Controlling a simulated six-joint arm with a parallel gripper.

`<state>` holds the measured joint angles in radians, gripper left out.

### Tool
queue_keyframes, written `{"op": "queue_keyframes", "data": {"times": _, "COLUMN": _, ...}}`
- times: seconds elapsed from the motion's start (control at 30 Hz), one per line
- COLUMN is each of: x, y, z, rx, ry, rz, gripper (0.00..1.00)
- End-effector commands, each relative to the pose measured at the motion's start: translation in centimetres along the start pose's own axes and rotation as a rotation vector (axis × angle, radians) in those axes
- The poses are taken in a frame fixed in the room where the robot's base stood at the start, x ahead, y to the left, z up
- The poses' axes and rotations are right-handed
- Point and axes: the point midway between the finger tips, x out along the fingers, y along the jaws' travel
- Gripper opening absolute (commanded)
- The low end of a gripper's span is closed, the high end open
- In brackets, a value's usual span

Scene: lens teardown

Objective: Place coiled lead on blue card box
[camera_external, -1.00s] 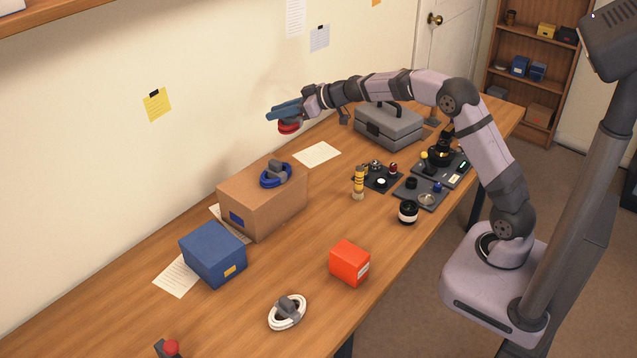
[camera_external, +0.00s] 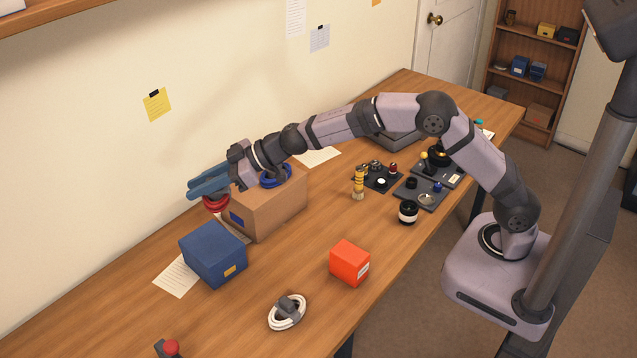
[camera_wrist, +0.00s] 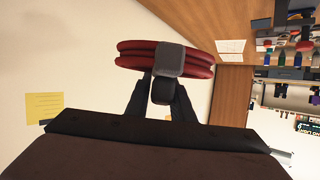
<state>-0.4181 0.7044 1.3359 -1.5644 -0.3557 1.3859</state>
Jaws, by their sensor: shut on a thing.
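A red coiled lead (camera_external: 214,203) hangs under the fingers of my gripper (camera_external: 207,188), above the table and up from the blue card box. In the wrist view the red coil (camera_wrist: 137,56) and its dark grey clasp (camera_wrist: 168,59) sit at the tips of my gripper (camera_wrist: 162,88), which is shut on it. The blue card box (camera_external: 212,256) stands on the table below and in front of the gripper, apart from the lead. Its top is bare. A blue coiled lead (camera_external: 272,181) lies on the brown cardboard box (camera_external: 275,208), partly hidden by my wrist. A white coiled lead (camera_external: 287,312) lies on the table.
The brown box stands close beside the gripper. An orange-red box (camera_external: 350,263) is at the table's middle front. A black-and-white lens part (camera_external: 408,212) and dark trays (camera_external: 420,192) lie to the right. A red button (camera_external: 170,347) is at the bottom edge.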

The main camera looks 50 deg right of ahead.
Motion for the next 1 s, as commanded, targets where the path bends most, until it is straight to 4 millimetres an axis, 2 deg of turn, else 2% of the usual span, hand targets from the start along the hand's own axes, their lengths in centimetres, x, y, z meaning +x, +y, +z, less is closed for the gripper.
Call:
{"op": "queue_keyframes", "data": {"times": 0.03, "x": 0.3, "y": 0.3, "z": 0.9, "rx": 0.005, "ry": -0.006, "rz": 0.004, "gripper": 0.00}}
{"op": "queue_keyframes", "data": {"times": 0.33, "x": 1.5, "y": 0.4, "z": 3.6, "rx": 0.006, "ry": -0.006, "rz": 0.005, "gripper": 0.00}}
{"op": "queue_keyframes", "data": {"times": 0.67, "x": 1.9, "y": 0.5, "z": 4.6, "rx": 0.004, "ry": -0.003, "rz": 0.006, "gripper": 0.00}}
{"op": "queue_keyframes", "data": {"times": 1.0, "x": 4.0, "y": 0.4, "z": 9.0, "rx": 0.006, "ry": -0.005, "rz": 0.006, "gripper": 0.00}}
